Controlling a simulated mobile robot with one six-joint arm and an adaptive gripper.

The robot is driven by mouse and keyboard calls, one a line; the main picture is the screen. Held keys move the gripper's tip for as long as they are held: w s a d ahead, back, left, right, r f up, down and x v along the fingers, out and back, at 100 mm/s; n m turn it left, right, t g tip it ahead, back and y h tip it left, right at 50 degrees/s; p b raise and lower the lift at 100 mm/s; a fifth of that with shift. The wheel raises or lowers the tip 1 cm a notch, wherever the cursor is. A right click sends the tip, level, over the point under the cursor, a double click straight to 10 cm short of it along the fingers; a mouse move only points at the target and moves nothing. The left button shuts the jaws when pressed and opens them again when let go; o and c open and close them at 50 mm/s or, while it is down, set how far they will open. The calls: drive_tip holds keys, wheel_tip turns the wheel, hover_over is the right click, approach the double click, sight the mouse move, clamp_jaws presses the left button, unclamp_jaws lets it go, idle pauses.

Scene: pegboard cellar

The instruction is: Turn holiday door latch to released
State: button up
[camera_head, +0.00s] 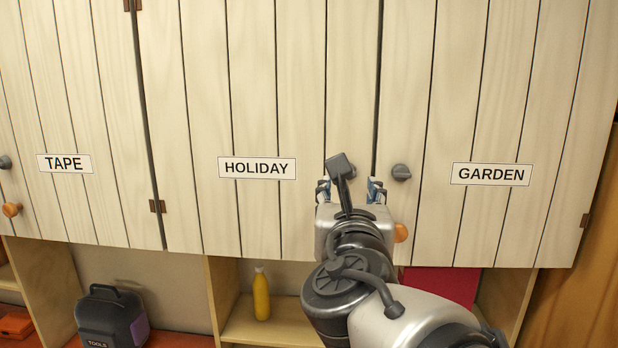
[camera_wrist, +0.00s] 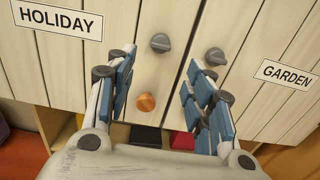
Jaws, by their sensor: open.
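The holiday door (camera_head: 255,110) is a pale plank door labelled HOLIDAY, and it is closed. Its latch (camera_wrist: 160,42) is a small grey turn-knob near the door's right edge, with its ridge lying roughly sideways in the wrist view. In the head view the latch is mostly hidden behind my gripper (camera_head: 349,188). In the wrist view my gripper (camera_wrist: 160,70) is open and empty, with its blue-padded fingers apart and the latch showing beyond the gap between them. I see no contact with the latch. An orange knob (camera_wrist: 146,102) sits below the latch on the same door.
The garden door (camera_head: 490,110) at right has a similar grey latch (camera_head: 401,172) close to my right finger, and an orange knob (camera_head: 401,232) beside my gripper. The tape door (camera_head: 62,110) is at left. Shelves below hold a yellow bottle (camera_head: 261,295) and a tool bag (camera_head: 110,318).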

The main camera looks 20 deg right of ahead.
drive_tip(key=x, duration=1)
drive_tip(key=shift+w+d, duration=0.15)
drive_tip(key=shift+w, duration=0.1)
drive_tip(key=shift+c, duration=0.5)
drive_tip(key=c, duration=1)
